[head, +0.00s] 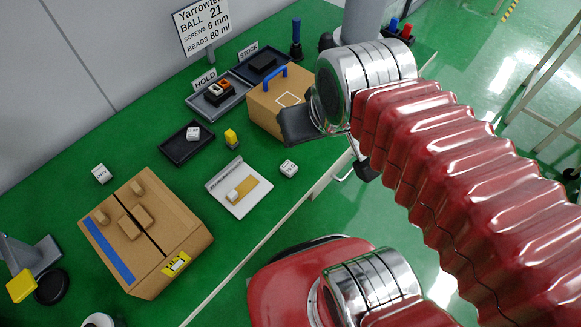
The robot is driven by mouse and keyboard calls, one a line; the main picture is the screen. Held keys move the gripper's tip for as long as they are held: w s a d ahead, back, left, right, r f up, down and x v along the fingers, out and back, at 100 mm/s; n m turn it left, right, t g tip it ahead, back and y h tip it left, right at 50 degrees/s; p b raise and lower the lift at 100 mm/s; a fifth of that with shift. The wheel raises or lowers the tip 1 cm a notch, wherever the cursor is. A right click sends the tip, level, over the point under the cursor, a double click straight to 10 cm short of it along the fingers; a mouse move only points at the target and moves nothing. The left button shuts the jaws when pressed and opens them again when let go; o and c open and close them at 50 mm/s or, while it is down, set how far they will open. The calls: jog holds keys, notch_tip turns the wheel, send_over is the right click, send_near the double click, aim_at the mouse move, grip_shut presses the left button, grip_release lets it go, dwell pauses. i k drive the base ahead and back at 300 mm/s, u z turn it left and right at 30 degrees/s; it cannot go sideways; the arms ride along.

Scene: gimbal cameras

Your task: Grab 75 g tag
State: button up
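Several small white blocks with dark print lie on the green bench, and I cannot read which one says 75 g. One block (101,174) is at the left behind the cardboard box. One block (193,133) is in a black tray (176,153). One block (288,168) lies on the bench near its front edge. A pale piece (233,195) sits on a white plate (252,205) with a tan strip. My gripper (335,146) hangs over the front edge, to the right of these blocks; its two dark fingers look apart, with nothing visible between them.
A cardboard box (185,214) with a blue strip stands front left. A box with a blue handle (275,78) stands close behind my gripper. HOLD tray (238,99), yellow piece (231,138), and a sign (203,24) are farther back. Bare bench surrounds the front block.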

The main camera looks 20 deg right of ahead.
aim_at(289, 169)
jog(key=u, duration=0.15)
jog(key=k, duration=0.45)
jog(key=u, duration=0.6)
jog(key=k, duration=0.9)
jog(key=u, duration=0.55)
jog(key=i, duration=0.9)
jog(key=z, duration=0.35)
